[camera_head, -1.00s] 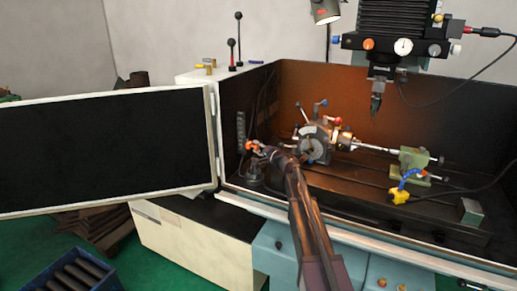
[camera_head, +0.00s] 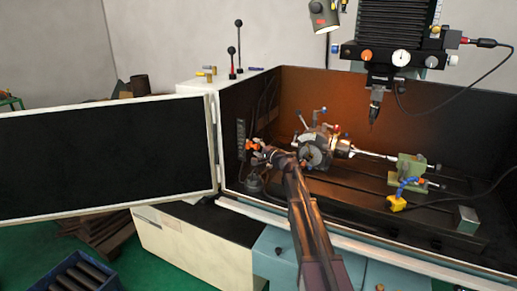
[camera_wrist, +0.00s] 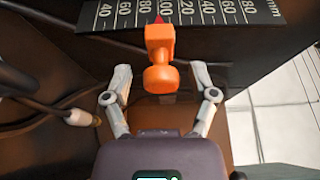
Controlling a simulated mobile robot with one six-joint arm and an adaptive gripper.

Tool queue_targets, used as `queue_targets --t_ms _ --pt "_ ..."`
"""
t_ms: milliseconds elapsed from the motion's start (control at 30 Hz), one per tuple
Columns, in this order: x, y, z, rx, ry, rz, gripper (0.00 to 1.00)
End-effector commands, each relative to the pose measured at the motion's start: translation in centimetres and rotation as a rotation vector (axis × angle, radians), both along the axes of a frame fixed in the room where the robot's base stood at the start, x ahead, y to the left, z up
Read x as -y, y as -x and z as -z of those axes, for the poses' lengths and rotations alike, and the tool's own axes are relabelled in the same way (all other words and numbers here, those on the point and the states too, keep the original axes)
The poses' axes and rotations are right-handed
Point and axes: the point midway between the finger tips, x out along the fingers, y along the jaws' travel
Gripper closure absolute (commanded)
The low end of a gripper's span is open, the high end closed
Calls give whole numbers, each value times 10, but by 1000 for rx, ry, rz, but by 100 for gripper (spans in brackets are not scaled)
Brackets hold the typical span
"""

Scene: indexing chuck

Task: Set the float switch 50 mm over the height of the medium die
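The float switch has an orange knob (camera_wrist: 158,66), with a red pointer (camera_wrist: 158,19) at its top against a black scale (camera_wrist: 190,12) marked in mm. The pointer stands close to the 100 mark, slightly on the 80 side. In the head view the orange part (camera_head: 252,145) is at the left inside wall of the machine enclosure. My gripper (camera_wrist: 160,80) is open, with one finger on each side of the knob and a visible gap on both sides. I cannot make out the medium die in these frames.
A chuck (camera_head: 316,148) with coloured handles stands right of my arm on the machine bed. The open door (camera_head: 105,155) is at left. A cable (camera_wrist: 40,118) runs left of my gripper. A blue crate (camera_head: 85,272) holds several bars.

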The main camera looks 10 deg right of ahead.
Motion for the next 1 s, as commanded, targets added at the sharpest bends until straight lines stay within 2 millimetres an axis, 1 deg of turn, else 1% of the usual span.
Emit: queue_targets --t_ms 300,467,667,1000 --pt "1 1 0 0 0 0 24" --pt "4 8 0 0 0 1 24" --pt "15 26 0 0 0 2 24" --pt "42 73 0 0 0 1 24"
